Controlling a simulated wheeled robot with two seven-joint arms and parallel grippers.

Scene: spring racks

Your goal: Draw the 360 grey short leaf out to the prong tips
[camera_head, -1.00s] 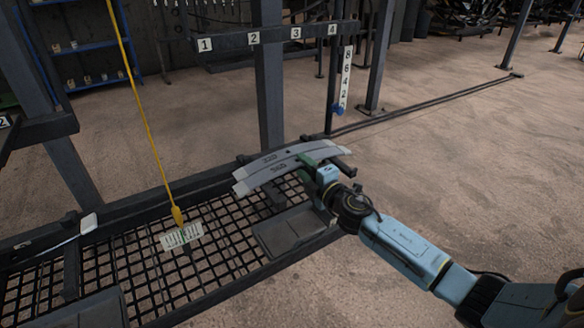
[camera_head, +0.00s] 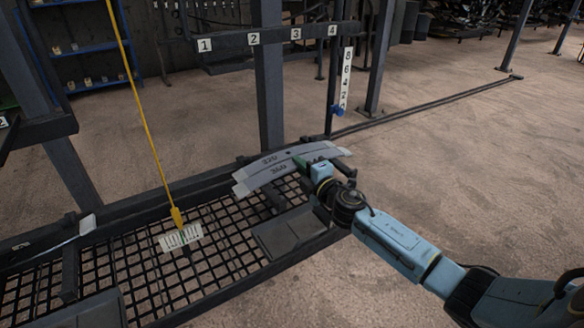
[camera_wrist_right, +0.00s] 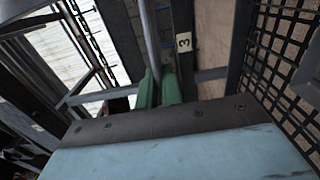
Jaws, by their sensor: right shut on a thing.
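Two curved grey leaves lie side by side on the rack in the head view. The nearer one, marked 360 (camera_head: 277,171), lies in front of the one marked 320 (camera_head: 268,159). My right gripper (camera_head: 299,162), with green fingers, is shut on the near leaf, right of its 360 mark. In the right wrist view the green fingers (camera_wrist_right: 158,88) close around a thin grey edge. My wrist hides part of the near leaf and the prongs on the right. My left gripper is not in view.
A black mesh deck (camera_head: 130,270) spreads in front and to the left. A post (camera_head: 269,90) and a numbered bar (camera_head: 275,36) stand behind. The floor on the right is clear.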

